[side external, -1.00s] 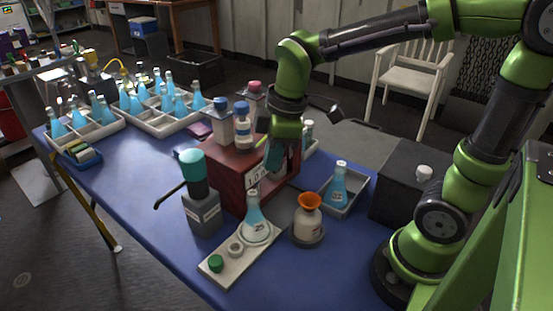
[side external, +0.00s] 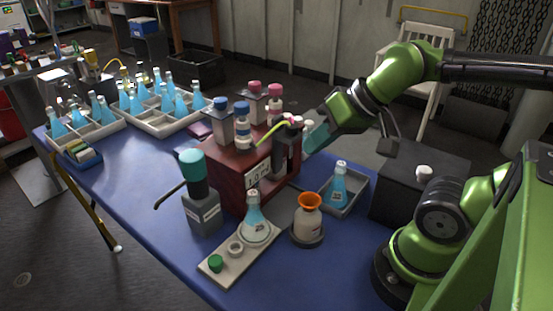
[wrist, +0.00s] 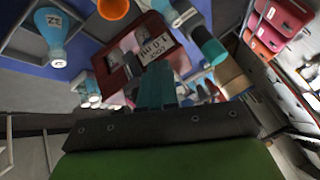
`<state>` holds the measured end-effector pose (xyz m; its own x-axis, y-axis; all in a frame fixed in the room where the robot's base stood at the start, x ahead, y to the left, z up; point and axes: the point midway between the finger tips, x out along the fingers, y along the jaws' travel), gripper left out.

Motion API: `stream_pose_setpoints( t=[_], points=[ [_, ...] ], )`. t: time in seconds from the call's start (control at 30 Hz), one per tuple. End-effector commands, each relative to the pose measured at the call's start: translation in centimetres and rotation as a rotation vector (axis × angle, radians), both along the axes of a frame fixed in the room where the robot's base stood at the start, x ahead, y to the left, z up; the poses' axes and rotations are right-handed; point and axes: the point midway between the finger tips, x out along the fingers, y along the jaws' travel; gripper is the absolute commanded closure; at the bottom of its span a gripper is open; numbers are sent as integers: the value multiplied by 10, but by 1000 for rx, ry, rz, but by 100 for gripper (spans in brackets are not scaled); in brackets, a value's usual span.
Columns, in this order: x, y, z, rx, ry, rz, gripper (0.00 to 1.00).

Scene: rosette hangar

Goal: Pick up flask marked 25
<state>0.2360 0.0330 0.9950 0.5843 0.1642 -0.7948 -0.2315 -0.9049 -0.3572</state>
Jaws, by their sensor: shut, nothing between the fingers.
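A conical flask of blue liquid (side external: 338,186) stands in a grey tray on the right of the blue table. In the wrist view this looks like the flask at top left (wrist: 52,38), with a label like 22. Another flask with pale blue liquid (side external: 255,222) stands on a white plate at the front; its number is too small to read. I cannot tell which flask is marked 25. My gripper (side external: 308,142) is shut and empty, tilted beside the right side of the dark red box. Its teal fingers (wrist: 155,72) are together in the wrist view.
The dark red box (side external: 226,176) carries several capped bottles. A teal-capped grey bottle (side external: 203,205) and an orange-topped jar (side external: 307,222) stand near the front. Racks of several blue flasks (side external: 150,122) are at the back left. A black box (side external: 405,190) is at right.

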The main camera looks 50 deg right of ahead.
Motion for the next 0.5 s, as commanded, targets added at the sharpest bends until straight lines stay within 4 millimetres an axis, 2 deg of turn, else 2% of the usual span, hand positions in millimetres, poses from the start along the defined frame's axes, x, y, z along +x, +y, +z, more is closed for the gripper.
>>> stream_pose_setpoints(
  t=[0.03,0.07,0.43,0.5],
  points=[
    [0,0,0,-1,0,1,97],
    [0,0,0,-1,0,1,92],
    [0,0,0,-1,0,0,36],
    [0,0,0,-1,0,0,35]
  ],
)
